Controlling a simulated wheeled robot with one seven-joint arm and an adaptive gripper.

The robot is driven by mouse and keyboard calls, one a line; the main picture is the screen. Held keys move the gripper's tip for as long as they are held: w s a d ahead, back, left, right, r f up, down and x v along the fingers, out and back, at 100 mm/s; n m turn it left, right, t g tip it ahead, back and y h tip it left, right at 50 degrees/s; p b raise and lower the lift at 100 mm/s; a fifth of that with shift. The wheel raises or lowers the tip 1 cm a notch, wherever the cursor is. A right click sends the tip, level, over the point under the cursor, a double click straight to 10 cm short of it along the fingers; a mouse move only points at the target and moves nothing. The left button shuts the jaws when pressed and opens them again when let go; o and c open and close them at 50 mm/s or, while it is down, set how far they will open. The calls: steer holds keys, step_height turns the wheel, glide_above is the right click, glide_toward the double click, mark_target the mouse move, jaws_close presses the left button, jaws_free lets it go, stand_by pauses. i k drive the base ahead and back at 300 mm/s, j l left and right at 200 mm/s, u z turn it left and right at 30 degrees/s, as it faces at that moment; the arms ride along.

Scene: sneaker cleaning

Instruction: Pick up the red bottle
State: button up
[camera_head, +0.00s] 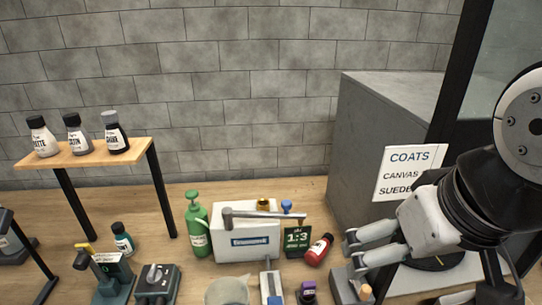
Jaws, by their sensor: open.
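The red bottle (319,250) lies tilted on the wooden bench, right of the dark "1:3" sign, with a dark cap at its upper right end and a pale label low on its side. My gripper (352,258) comes in from the right, its light grey fingers pointing left. It is open and apart from the bottle, a little to its right. Nothing shows between the fingers.
A white box (246,243) and a green spray bottle (197,228) stand left of the red bottle. The "1:3" sign (297,239) is close beside it. A grey block (385,125) with a "COATS" sign (408,172) rises behind my gripper. Small items crowd the front edge.

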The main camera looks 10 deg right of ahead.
mark_target(317, 251)
steer(key=i+j+z, duration=0.2)
steer(key=j, duration=0.45)
steer(key=j+z, duration=0.15)
steer(key=j, duration=0.5)
steer(key=k, duration=0.05)
